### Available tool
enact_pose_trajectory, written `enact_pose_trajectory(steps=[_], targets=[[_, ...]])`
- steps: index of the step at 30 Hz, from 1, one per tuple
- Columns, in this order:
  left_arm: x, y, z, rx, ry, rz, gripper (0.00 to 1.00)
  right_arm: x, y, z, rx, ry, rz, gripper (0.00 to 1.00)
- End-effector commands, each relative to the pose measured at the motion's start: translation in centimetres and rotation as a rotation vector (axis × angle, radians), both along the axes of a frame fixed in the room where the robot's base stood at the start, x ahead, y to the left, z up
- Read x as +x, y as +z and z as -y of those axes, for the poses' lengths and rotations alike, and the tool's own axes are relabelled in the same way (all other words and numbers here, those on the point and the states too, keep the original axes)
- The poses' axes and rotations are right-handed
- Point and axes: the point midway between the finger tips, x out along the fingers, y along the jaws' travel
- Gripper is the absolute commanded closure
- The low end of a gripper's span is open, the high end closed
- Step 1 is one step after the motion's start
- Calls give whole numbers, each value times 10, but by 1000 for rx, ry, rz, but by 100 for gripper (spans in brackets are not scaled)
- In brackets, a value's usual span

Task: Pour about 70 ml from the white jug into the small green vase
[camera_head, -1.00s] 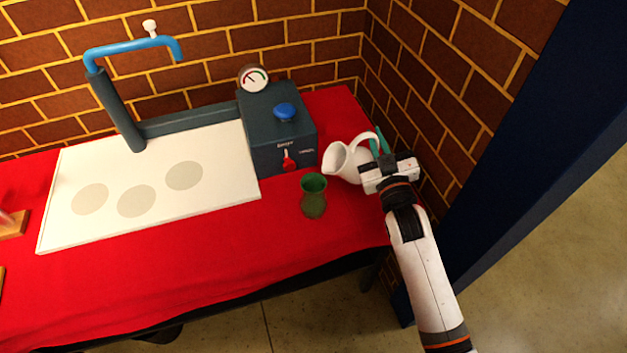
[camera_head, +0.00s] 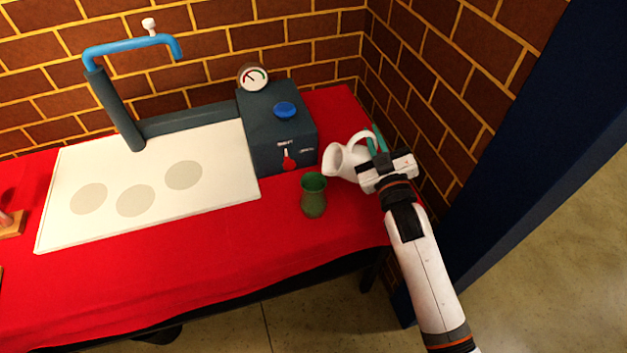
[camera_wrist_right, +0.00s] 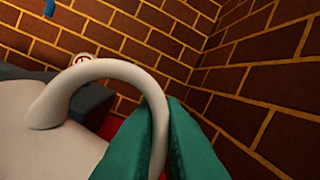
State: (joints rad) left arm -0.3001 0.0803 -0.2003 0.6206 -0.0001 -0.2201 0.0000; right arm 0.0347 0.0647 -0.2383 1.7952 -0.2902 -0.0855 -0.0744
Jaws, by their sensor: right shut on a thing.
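The white jug (camera_head: 343,160) is at the right end of the table, tilted with its mouth toward the left, above and to the right of the small green vase. My right gripper (camera_head: 377,143) is shut on the jug's handle; in the right wrist view the green fingers (camera_wrist_right: 165,145) close around the white handle (camera_wrist_right: 105,70). The small green vase (camera_head: 313,197) stands upright on the red cloth, below and left of the jug's mouth. No stream of liquid shows, and the levels inside both are hidden. My left gripper is out of view.
A dark box (camera_head: 277,140) with a blue button, red lever and gauge stands just left of the jug. A white board (camera_head: 110,225) with grey circles lies to the left under a blue pipe (camera_head: 130,45). Brick walls rise close behind and at the right.

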Motion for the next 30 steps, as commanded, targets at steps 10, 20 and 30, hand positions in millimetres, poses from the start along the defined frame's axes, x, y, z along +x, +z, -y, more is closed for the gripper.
enact_pose_trajectory(steps=[10, 20, 30], targets=[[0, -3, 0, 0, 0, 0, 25, -1, 2, -2, -35, 1, 17, 100], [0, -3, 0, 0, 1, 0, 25, -1, 5, -5, -69, 2, 27, 100], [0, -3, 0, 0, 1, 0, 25, -2, 9, -8, -109, 3, 40, 100]])
